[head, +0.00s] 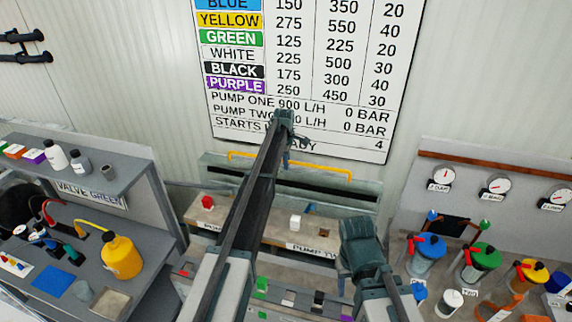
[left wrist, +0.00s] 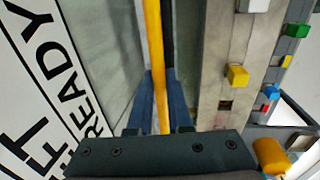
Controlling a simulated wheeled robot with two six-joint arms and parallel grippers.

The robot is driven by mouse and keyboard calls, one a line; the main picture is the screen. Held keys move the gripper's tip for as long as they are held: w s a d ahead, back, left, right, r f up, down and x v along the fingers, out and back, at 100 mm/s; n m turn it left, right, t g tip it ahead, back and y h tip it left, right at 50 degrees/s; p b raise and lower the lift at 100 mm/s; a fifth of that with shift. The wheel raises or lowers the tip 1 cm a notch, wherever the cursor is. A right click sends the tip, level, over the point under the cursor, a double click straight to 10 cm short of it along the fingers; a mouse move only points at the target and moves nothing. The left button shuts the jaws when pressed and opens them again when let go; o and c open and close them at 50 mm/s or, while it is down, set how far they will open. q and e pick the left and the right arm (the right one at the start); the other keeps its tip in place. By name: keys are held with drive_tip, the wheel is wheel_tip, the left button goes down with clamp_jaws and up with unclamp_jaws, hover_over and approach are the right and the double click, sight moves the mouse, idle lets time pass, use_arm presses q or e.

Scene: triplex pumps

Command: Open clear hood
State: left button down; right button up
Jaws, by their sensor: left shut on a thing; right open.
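The yellow handle bar (head: 318,170) of the hood runs across the upper edge of the pale hood panel (head: 335,205), behind the pump bench. My left gripper (head: 286,153) reaches across the bench to this bar. In the left wrist view the yellow bar (left wrist: 155,60) runs between the two dark fingers of my left gripper (left wrist: 160,105), which are shut on it. My left arm hides part of the panel and bar in the head view. I cannot tell the hood's exact angle. My right gripper (head: 358,238) is open above the bench's right part, apart from the bar.
The pump bench (head: 265,230) bears a red block (head: 207,202) and a white block (head: 295,221). A wall chart (head: 300,70) hangs close behind the bar. A side table with a yellow bottle (head: 121,256) stands left; several colour-lidded jars (head: 482,258) stand right.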

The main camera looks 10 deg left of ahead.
use_arm(q)
drive_tip(key=shift+w, duration=0.2)
use_arm(e)
drive_tip(key=shift+w+f, duration=0.1)
drive_tip(key=shift+w, duration=0.15)
use_arm(q)
drive_tip(key=c, duration=0.9)
unclamp_jaws()
drive_tip(key=shift+o, duration=0.2)
wheel_tip(320, 180, up, 12)
drive_tip(key=s+p, duration=0.2)
drive_tip(key=p, duration=0.9)
drive_tip(key=shift+p, duration=0.4)
use_arm(e)
wheel_tip(320, 180, up, 12)
use_arm(q)
drive_tip(key=shift+f, duration=0.15)
use_arm(e)
drive_tip(key=shift+f, duration=0.1)
